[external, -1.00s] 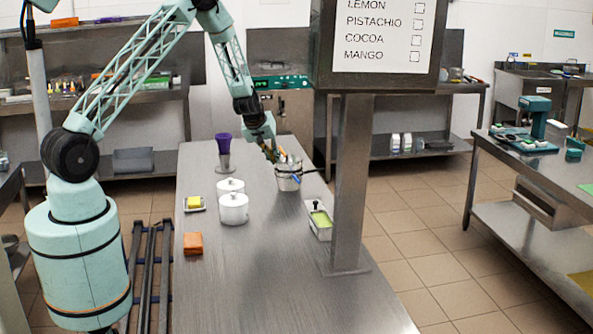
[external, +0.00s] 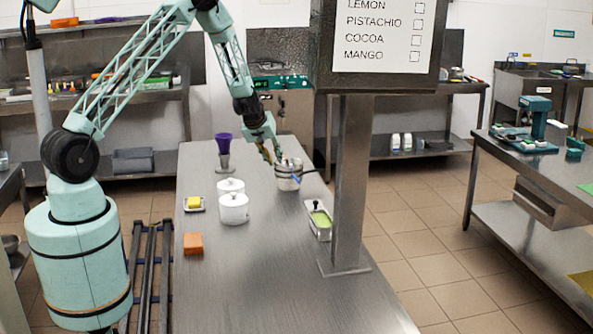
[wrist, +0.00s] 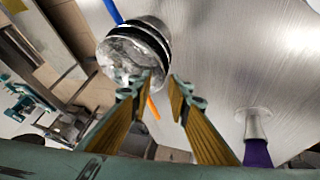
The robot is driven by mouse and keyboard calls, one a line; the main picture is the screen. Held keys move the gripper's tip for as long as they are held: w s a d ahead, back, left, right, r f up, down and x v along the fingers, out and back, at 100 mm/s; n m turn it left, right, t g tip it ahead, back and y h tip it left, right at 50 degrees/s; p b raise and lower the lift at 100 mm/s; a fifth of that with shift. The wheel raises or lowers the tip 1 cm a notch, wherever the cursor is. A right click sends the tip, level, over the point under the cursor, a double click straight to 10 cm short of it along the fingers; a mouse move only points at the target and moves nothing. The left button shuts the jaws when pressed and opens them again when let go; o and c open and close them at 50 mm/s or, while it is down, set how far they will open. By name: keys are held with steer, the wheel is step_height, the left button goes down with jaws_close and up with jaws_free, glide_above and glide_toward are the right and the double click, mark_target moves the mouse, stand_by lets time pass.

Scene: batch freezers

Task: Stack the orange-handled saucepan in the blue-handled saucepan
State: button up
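The blue-handled saucepan (external: 289,184) stands on the steel table, its blue handle reaching right. In the wrist view its blue handle (wrist: 113,11) shows at the top edge. The metal body and dark rims (wrist: 152,30) look like two pans nested together, but the two bodies are hard to tell apart. In the external view my gripper (external: 272,158) is just above and left of the pan.
A green-filled metal tray (external: 320,222) and a post (external: 349,190) stand right. The table front is clear.

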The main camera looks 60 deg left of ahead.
steer(key=shift+r+p, duration=0.4)
steer(key=shift+r, duration=0.3)
steer(key=v, duration=1.1)
steer(key=shift+s+d+r, duration=0.15)
steer(key=shift+s+r, duration=0.05)
steer(key=shift+s, duration=0.05)
stand_by(0.5)
